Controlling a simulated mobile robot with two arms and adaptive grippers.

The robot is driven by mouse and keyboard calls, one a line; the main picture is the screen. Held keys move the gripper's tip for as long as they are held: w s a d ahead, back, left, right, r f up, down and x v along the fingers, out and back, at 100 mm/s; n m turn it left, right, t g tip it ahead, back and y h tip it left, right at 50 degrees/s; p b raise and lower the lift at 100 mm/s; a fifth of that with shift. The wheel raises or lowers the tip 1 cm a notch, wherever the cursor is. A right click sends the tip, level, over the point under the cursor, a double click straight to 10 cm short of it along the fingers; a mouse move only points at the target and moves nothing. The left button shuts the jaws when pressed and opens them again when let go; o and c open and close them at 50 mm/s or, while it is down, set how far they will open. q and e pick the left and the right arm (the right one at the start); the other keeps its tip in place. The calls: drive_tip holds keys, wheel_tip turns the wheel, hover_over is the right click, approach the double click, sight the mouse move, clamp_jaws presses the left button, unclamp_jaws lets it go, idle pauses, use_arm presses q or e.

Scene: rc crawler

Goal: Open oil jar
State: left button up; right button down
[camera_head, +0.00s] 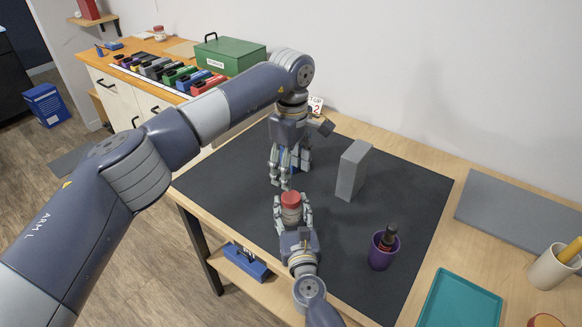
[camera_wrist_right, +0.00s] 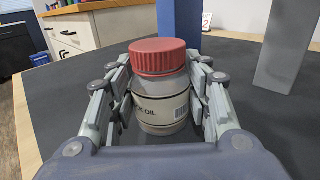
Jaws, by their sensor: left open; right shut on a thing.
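The oil jar (camera_wrist_right: 160,108) has a grey body, a pale label reading "OIL" and a red lid (camera_wrist_right: 158,57). It stands upright, and the lid sits on its top. My right gripper (camera_head: 292,214) is shut on the jar's body from the near side; its fingers (camera_wrist_right: 161,100) flank the jar in the right wrist view. My left gripper (camera_head: 284,181) is open and empty. It points down over the black mat, just behind and slightly left of the red lid (camera_head: 291,198) in the head view. The lower part of the jar is hidden by my right gripper in the head view.
A grey block (camera_head: 352,171) stands upright on the black mat (camera_head: 230,190), right of my left gripper. A purple cup (camera_head: 381,256) with a dark-handled tool stands at the right. A teal tray (camera_head: 460,303) and a grey panel (camera_head: 520,213) lie farther right. The mat's left part is clear.

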sight(291, 197)
use_arm(q)
drive_tip(key=m, duration=0.6)
drive_tip(key=shift+m, duration=0.4)
use_arm(e)
drive_tip(key=shift+f, duration=0.1)
use_arm(q)
drive_tip(key=m, duration=0.6)
drive_tip(key=shift+m, duration=0.4)
drive_tip(key=shift+f, duration=3.95)
